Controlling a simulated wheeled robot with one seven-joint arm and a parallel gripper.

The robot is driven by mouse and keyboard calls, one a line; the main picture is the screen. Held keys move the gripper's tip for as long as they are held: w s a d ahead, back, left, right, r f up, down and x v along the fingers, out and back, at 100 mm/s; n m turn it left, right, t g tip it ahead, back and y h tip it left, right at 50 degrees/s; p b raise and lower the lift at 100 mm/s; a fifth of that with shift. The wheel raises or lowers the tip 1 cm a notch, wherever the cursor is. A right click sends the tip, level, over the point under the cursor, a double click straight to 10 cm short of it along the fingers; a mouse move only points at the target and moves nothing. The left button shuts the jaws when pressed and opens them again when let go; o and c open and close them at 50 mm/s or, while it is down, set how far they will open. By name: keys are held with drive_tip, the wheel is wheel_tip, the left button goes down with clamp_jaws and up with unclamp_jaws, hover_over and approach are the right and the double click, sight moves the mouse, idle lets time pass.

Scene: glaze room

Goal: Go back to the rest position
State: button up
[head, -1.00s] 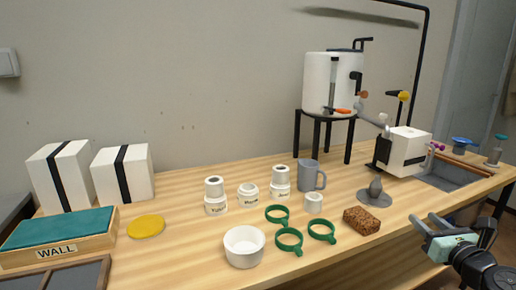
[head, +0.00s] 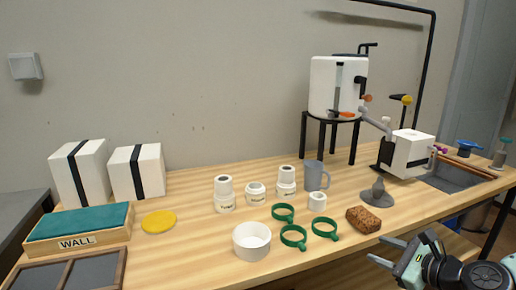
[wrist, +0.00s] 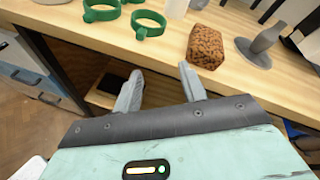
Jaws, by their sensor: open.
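My gripper (head: 385,253) is at the lower right of the head view, off the front edge of the table and lower than the things on it. Its two fingers stand apart with nothing between them. In the wrist view my gripper (wrist: 160,90) points toward the table's front edge, with open space below. The nearest table things are a brown speckled sponge-like block (head: 364,220) and green rings with handles (head: 325,229). The block also shows in the wrist view (wrist: 206,46). My gripper touches none of them.
A shelf and drawers (wrist: 25,80) show below the tabletop.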

drive_tip(key=s+a+n+g+h+p, duration=0.2)
drive_tip(key=s+a+n+g+p, duration=0.2)
drive_tip(key=s+a+n+g, duration=1)
drive_tip(key=s+a+r+n+h+p, duration=0.1)
drive_tip(key=s+r+n+h+p, duration=0.1)
drive_tip(key=s+r+n, duration=0.4)
drive_tip(key=s+a+r+n+t+h+p, duration=0.1)
drive_tip(key=s+r+n, duration=0.4)
drive_tip(key=r+n, duration=0.7)
drive_tip(key=shift+s+t+h+p, duration=0.3)
drive_tip(key=shift+s+h+p, duration=0.15)
drive_tip(key=shift+h, duration=0.15)
